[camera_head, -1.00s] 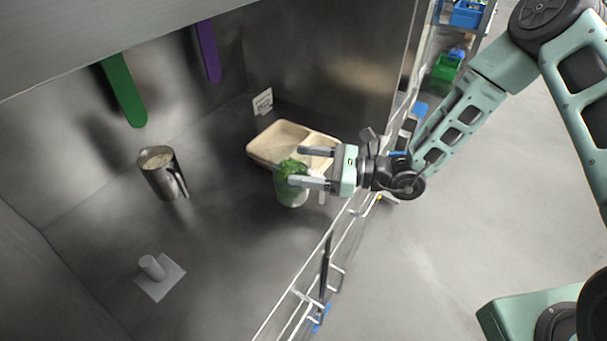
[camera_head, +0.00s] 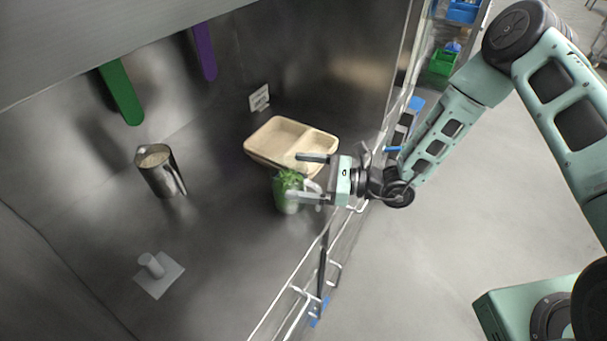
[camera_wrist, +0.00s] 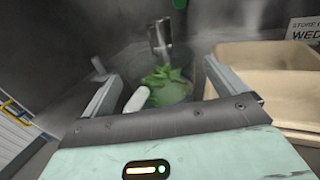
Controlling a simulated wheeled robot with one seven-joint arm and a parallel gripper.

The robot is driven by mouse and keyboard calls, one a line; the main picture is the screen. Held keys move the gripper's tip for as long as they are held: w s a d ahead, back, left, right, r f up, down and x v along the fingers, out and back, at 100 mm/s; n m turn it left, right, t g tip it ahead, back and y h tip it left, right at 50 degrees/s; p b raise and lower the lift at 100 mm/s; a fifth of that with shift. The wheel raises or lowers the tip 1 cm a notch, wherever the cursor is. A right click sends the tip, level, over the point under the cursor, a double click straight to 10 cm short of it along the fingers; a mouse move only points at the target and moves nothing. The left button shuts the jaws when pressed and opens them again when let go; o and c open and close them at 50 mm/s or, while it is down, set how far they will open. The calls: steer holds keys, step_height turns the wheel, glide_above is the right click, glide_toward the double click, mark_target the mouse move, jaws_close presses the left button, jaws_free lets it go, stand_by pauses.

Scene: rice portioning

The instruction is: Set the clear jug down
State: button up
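The clear jug (camera_head: 287,202) holds green leaves and appears to stand upright on the steel counter, just in front of the beige tray. In the wrist view the jug (camera_wrist: 181,92) shows between my two fingers, with its pale handle (camera_wrist: 137,100) toward the left finger. My gripper (camera_head: 308,178) is open, its fingers spread wide at the jug's right side, with gaps between fingers and jug. The lower finger overlaps the handle in the head view, so I cannot tell whether they touch. The jug's base is partly unclear.
The two-compartment beige tray (camera_head: 262,137) lies behind the jug. A metal pitcher (camera_head: 160,180) with pale contents and a small grey stand (camera_head: 160,283) are at left. A sign (camera_head: 259,97) stands at the back. A wire rail (camera_head: 300,275) edges the counter; its middle is clear.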

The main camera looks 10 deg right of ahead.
steer(key=shift+r, duration=0.1)
steer(key=shift+d, duration=0.1)
steer(key=b+v, duration=0.3)
steer(key=v, duration=0.8)
steer(key=s+a+r+n+g+h, duration=0.3)
steer(key=s+r+n+g, duration=0.1)
steer(key=s+n+g, duration=0.25)
steer(key=s+a+r+n+g+h, duration=0.3)
steer(key=s+n+g, duration=0.2)
steer(key=s+n, duration=0.25)
steer(key=s+d+r+n+t+h, duration=0.4)
steer(key=s+r+n+t+h, duration=0.2)
steer(key=n+h, duration=0.4)
steer(key=s+n+t, duration=0.1)
steer(key=s+n, duration=0.1)
steer(key=n, duration=0.2)
steer(key=shift+s+r+n+h, duration=0.2)
steer(key=shift+r+n+h, duration=0.2)
